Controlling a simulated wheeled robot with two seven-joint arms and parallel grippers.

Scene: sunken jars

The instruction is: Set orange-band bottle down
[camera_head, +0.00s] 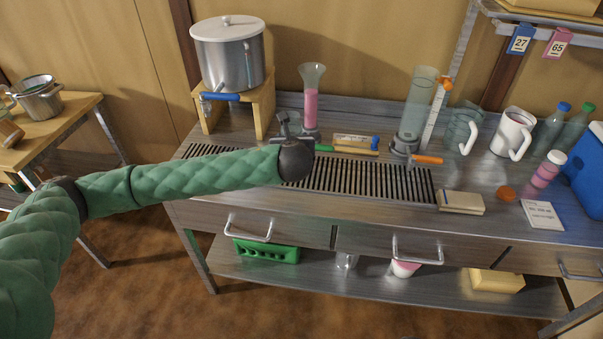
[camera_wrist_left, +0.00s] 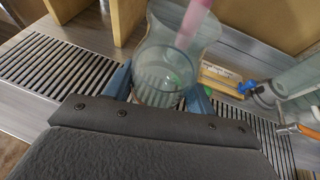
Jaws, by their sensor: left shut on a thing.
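My left gripper (camera_head: 290,128) is over the back of the counter's slotted grating, just in front of the pink-filled glass tube. In the left wrist view its blue fingers (camera_wrist_left: 160,93) are on either side of a clear, wide-mouthed glass vessel (camera_wrist_left: 155,60), shut on it. The grating and a green spot show through the glass. No orange band can be made out on this vessel, and I cannot tell whether its base touches the grating. In the head view the gripper hides most of it. My right gripper is not in view.
The pink-filled tube (camera_head: 311,108) stands behind the gripper, beside a steel pot (camera_head: 229,60) on a wooden stand. A tall clear cylinder (camera_head: 416,100) is to the right. The slotted grating (camera_head: 370,180) is bare in front. Mugs (camera_head: 512,132) and bottles crowd the right end.

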